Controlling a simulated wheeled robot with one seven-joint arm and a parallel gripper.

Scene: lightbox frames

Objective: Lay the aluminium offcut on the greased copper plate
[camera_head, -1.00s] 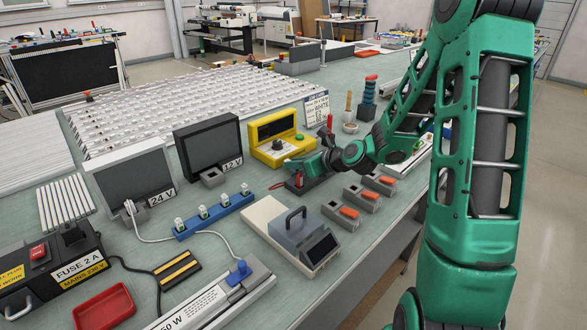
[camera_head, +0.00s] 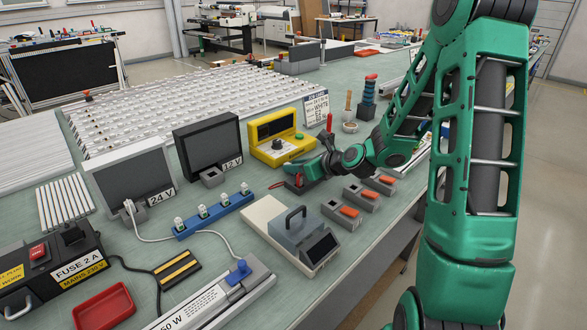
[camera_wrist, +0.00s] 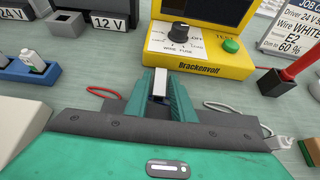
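My gripper (camera_wrist: 160,88) points away from the wrist camera, just in front of the yellow tester. In the head view, my gripper (camera_head: 299,180) is small and low over the bench in front of the yellow tester; the offcut cannot be made out there. I cannot make out the greased copper plate in either view; the gripper body hides the bench beneath it.
The yellow tester (camera_head: 280,137) stands close behind my gripper, with a red lead (camera_wrist: 103,91) beside the fingers. A red-handled tool (camera_wrist: 302,64) stands to the right. Grey blocks with orange tops (camera_head: 349,212) and a lidded grey device (camera_head: 303,238) sit nearer the front.

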